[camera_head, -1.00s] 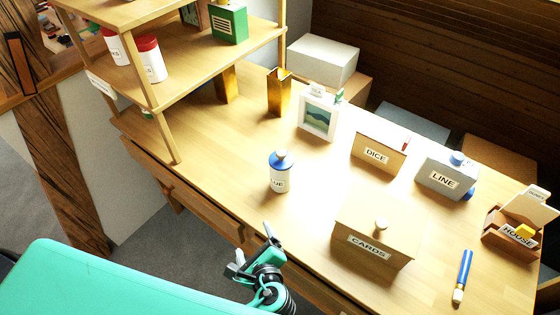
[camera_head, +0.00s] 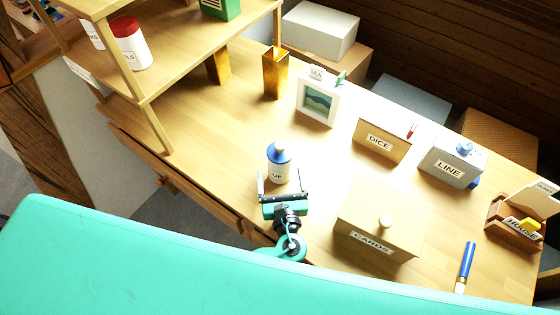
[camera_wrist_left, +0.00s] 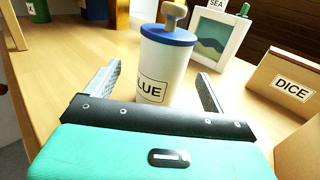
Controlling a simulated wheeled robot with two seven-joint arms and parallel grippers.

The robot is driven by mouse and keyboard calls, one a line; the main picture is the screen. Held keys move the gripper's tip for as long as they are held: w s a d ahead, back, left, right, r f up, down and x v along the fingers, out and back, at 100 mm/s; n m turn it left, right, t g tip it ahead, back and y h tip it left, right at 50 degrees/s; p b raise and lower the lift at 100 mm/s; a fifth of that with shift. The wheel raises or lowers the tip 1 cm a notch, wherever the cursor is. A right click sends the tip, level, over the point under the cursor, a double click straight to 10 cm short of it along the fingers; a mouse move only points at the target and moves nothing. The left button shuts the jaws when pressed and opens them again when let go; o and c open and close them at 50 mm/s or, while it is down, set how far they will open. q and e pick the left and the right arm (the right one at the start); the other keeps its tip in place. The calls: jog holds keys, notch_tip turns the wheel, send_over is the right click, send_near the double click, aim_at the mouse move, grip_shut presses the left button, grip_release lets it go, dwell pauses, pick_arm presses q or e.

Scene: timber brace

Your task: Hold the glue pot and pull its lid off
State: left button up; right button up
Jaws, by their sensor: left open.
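The glue pot (camera_head: 279,168) stands upright on the desk, white with a label. Its blue lid (camera_head: 279,152) with a knob on top is on the pot. In the left wrist view the pot (camera_wrist_left: 166,70) shows the letters "LUE", and the lid (camera_wrist_left: 169,36) has a beige knob. My left gripper (camera_head: 281,180) is open at the near side of the pot. In the wrist view its two fingers (camera_wrist_left: 158,88) lie to the left and right of the pot's lower part, with visible gaps. My right gripper is not in view.
A CARDS box (camera_head: 360,222) stands to the right of the gripper. A DICE box (camera_head: 381,141), a LINE container (camera_head: 451,163) and a picture frame (camera_head: 318,101) stand farther back. A shelf (camera_head: 160,75) rises at the left. A blue-handled brush (camera_head: 466,266) lies at the right.

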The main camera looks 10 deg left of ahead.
aim_at(280, 161)
pick_arm(q)
jog(key=shift+p+x, duration=0.75)
jog(key=shift+x, duration=1.9)
jog(key=shift+d+r, duration=0.15)
jog(key=c, duration=1.2)
jog(key=shift+o, duration=0.2)
notch_tip(280, 161, up, 20)
jog(key=o, duration=0.5)
jog(key=c, duration=0.8)
